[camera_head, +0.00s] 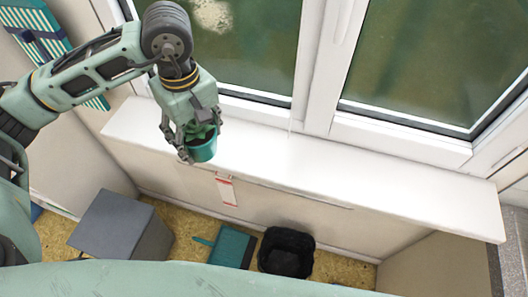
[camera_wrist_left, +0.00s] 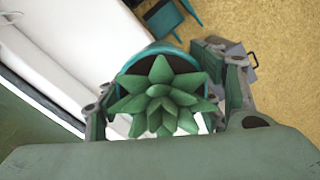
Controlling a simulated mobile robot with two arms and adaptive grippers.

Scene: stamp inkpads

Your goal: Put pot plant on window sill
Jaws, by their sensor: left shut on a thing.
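The pot plant is a green succulent in a teal pot (camera_head: 203,149). My left gripper (camera_head: 192,142) is shut on the pot and holds it upright near the front edge of the white window sill (camera_head: 290,163). In the left wrist view the spiky leaves of the pot plant (camera_wrist_left: 165,97) sit between the fingers of my left gripper (camera_wrist_left: 168,100). The sill (camera_wrist_left: 75,40) shows at the left of that view. I cannot tell the exact gap between pot and sill. My right gripper is not in view.
The sill is clear to the right, below the closed window (camera_head: 418,60). On the floor stand a grey box (camera_head: 118,228), a teal object (camera_head: 233,248) and a black bin (camera_head: 287,252). A red and white tag (camera_head: 227,191) hangs under the sill's front edge.

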